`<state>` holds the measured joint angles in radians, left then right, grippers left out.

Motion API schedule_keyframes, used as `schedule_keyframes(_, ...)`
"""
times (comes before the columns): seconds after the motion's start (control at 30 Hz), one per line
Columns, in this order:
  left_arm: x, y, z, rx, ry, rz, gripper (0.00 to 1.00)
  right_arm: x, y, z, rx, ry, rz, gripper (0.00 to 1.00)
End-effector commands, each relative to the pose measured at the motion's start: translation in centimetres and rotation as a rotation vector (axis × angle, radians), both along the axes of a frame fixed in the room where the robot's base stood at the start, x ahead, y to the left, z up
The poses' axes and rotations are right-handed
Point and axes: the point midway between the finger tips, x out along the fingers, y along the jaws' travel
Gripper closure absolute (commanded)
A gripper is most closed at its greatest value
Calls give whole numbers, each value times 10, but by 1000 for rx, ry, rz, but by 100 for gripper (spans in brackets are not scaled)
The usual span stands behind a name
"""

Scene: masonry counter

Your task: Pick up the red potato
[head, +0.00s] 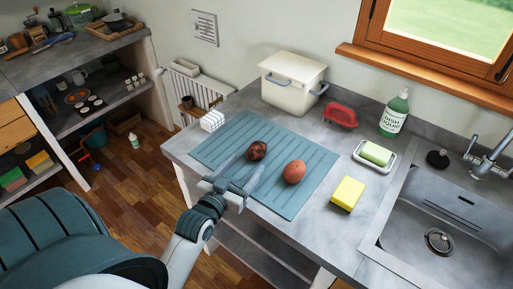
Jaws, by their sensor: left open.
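Two rounded items lie apart on the blue ribbed mat (225,143) on the counter. One is a smooth orange-red lump (295,172); the other is a smaller, dark mottled red-brown lump (256,151). I cannot tell for sure which is the red potato. My left gripper (252,161) is open over the mat's front left part. Its fingertips point at the dark lump, which shows just beyond them; I cannot tell whether they touch. The orange-red lump is to the right of the fingers. My right gripper is not in view.
A yellow sponge (347,194), a soap dish (374,156) and the sink (445,215) are to the right. A cream bin (292,83), red brush (340,115) and dish liquid bottle (394,113) stand behind.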

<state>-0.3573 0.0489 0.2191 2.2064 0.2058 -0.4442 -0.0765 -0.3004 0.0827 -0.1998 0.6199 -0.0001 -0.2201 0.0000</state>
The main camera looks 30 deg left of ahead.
Motion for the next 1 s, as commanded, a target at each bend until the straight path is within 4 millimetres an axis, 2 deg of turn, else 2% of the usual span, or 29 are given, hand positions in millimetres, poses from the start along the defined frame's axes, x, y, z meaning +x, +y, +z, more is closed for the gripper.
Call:
schedule_keyframes(0.1,14,2,-1,-1,0,0,35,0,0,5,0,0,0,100)
schedule_keyframes(0.2,18,2,-2,0,0,0,35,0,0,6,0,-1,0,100)
schedule_keyframes(0.67,24,3,-3,0,-1,0,35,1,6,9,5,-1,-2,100)
schedule_keyframes(1.0,59,9,-9,0,1,-1,35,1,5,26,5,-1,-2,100)
